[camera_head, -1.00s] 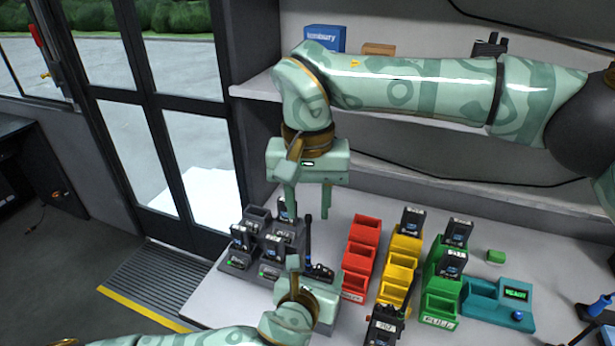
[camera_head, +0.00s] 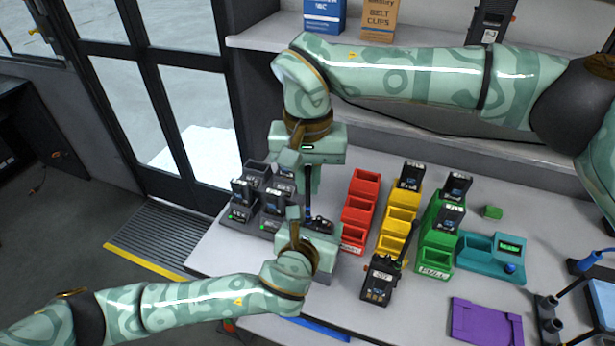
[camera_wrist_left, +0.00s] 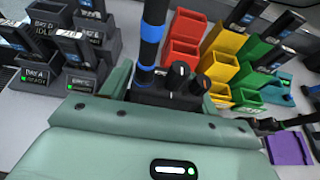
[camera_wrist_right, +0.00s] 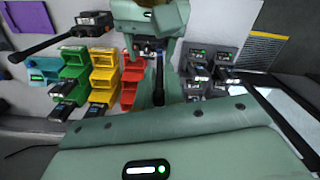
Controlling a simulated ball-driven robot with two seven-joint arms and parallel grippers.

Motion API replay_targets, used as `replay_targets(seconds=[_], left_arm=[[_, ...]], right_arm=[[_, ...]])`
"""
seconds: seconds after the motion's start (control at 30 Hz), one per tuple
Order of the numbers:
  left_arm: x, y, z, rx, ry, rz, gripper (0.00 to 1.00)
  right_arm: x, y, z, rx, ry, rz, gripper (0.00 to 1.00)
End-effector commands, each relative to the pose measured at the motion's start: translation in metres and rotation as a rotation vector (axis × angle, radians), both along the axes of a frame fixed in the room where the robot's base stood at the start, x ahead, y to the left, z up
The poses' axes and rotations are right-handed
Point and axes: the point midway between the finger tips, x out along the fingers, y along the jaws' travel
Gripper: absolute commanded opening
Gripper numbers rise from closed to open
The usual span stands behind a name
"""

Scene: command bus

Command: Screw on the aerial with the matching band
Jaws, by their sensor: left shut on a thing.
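My left gripper (camera_head: 303,240) is shut on a black radio (camera_wrist_left: 168,97), its fingers on either side of the body. The radio's knobs show in the left wrist view. A black aerial (camera_wrist_left: 152,30) with blue bands rises upright at the radio's knob end; whether it is seated cannot be told. My right gripper (camera_head: 307,182) points down above the left one, with its fingers around the aerial. In the right wrist view the aerial (camera_wrist_right: 159,75) stands between the fingers (camera_wrist_right: 158,88); whether they touch it is unclear.
Grey charging bays (camera_head: 235,212) stand left of the grippers. Red (camera_head: 357,215), yellow (camera_head: 396,230) and green (camera_head: 437,240) bins stand to the right, beside a teal unit (camera_head: 480,258). Another radio (camera_head: 378,284) with an aerial stands in front. A purple tray (camera_head: 487,322) and aerial rack (camera_head: 550,325) lie right.

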Motion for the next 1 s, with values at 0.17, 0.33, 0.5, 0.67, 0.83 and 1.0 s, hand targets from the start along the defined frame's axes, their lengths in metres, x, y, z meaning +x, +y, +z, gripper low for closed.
replay_targets(seconds=[0.17,0.33,0.5,0.67,0.83,1.0], left_arm=[[-0.0018,-0.0022,-0.0007,-0.004,0.005,-0.005,0.0],[-0.0019,-0.0023,-0.0007,-0.004,0.005,-0.005,0.0],[-0.002,-0.0025,-0.0006,-0.004,0.004,-0.007,0.0],[-0.002,-0.0026,-0.0006,-0.004,0.003,-0.007,0.0],[-0.0022,-0.0028,-0.0006,-0.003,0.003,-0.007,0.0],[-0.0023,-0.003,-0.0004,-0.004,0.003,-0.008,0.0]], right_arm=[[-0.0001,0.0004,0.0002,0.0,-0.001,-0.102,0.0],[-0.0001,0.0006,0.0002,0.001,-0.003,-0.55,0.0],[-0.0004,0.0007,-0.0001,0.0,-0.002,-1.096,0.0],[-0.0004,0.001,-0.0001,0.001,-0.003,-1.612,0.0],[-0.0005,0.0015,-0.0001,0.001,-0.003,-2.162,0.0],[-0.0005,0.0018,-0.0003,-0.001,-0.002,-2.716,0.0]])
